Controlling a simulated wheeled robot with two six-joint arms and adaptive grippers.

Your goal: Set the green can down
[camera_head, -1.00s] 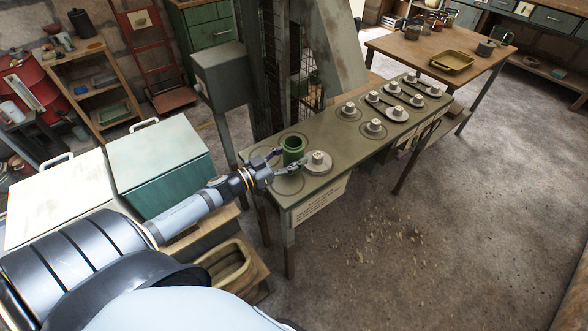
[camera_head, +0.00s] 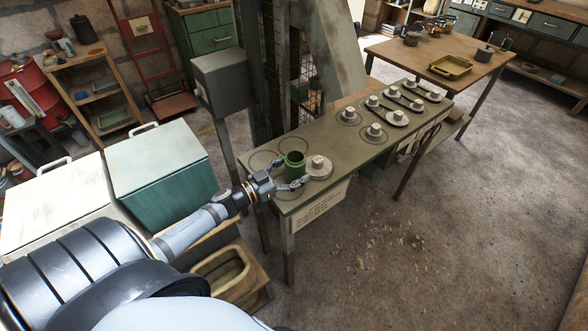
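The green can (camera_head: 295,164) is upright at the near left end of the long grey-green bench (camera_head: 345,157). My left gripper (camera_head: 291,172) reaches in from the left with one finger on each side of the can, and it looks shut on it. The can is low over the bench top, close to the surface; I cannot tell whether its base touches, as the near finger covers its lower part. My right gripper is not in view.
A round plate with a metal knob (camera_head: 318,167) stands just right of the can. Several similar knobbed parts sit farther along the bench. Circles mark the bench top. A grey box (camera_head: 222,78) on a post stands behind, left of the can.

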